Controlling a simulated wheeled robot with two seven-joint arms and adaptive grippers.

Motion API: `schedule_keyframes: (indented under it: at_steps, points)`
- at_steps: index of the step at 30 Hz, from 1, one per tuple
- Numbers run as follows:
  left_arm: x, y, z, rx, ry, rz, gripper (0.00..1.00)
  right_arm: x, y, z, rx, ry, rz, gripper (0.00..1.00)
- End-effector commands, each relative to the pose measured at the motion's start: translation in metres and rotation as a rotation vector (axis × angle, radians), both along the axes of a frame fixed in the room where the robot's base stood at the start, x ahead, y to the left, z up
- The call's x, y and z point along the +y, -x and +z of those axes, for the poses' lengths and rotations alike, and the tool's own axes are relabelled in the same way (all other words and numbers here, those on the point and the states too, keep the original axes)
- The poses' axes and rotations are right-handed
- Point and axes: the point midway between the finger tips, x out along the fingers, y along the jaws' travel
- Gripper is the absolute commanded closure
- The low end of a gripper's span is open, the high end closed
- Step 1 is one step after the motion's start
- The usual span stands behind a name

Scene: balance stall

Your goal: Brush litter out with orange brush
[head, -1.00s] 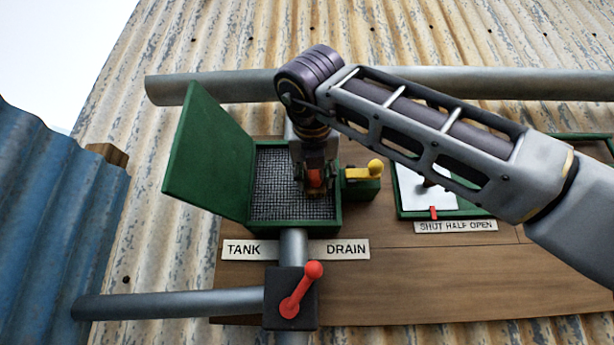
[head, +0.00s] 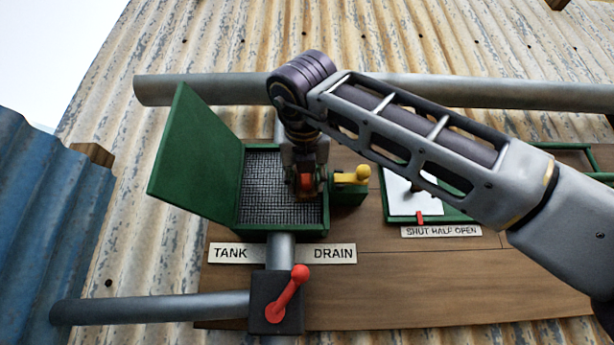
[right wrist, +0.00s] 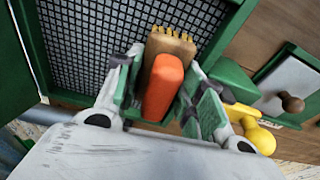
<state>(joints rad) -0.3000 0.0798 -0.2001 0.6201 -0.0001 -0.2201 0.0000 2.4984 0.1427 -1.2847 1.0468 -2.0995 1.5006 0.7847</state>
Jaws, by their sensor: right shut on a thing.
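The orange brush (right wrist: 163,85) has an orange handle and a tan head with bristles. My right gripper (right wrist: 162,95) is shut on its handle. In the head view the right gripper (head: 305,182) hangs in front of the right side of the green box, and only a bit of orange (head: 306,181) shows between its fingers. The green box (head: 283,233) stands open with its door (head: 195,150) swung to the left. A dark mesh screen (head: 262,195) fills it. The bristles point at the mesh in the right wrist view; contact is unclear. I make out no litter on the visible mesh. My left gripper is out of view.
A yellow lever (head: 352,176) sits just right of the box. A red lever (head: 289,300) is on a valve below, under the TANK DRAIN labels (head: 230,253). A green-framed white panel (head: 408,200) is at right. A grey pipe (head: 200,90) runs above.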

Motion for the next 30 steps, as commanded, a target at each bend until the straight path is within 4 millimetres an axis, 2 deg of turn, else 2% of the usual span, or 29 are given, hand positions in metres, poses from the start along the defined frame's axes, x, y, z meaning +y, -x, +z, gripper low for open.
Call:
schedule_keyframes:
  at_steps: [15,30]
  points:
    - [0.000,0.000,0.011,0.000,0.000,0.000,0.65,0.028,0.001,0.000,0.000,0.001,0.002,0.80]
    - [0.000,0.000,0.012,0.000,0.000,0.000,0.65,0.032,0.001,0.000,0.000,0.002,0.002,0.80]
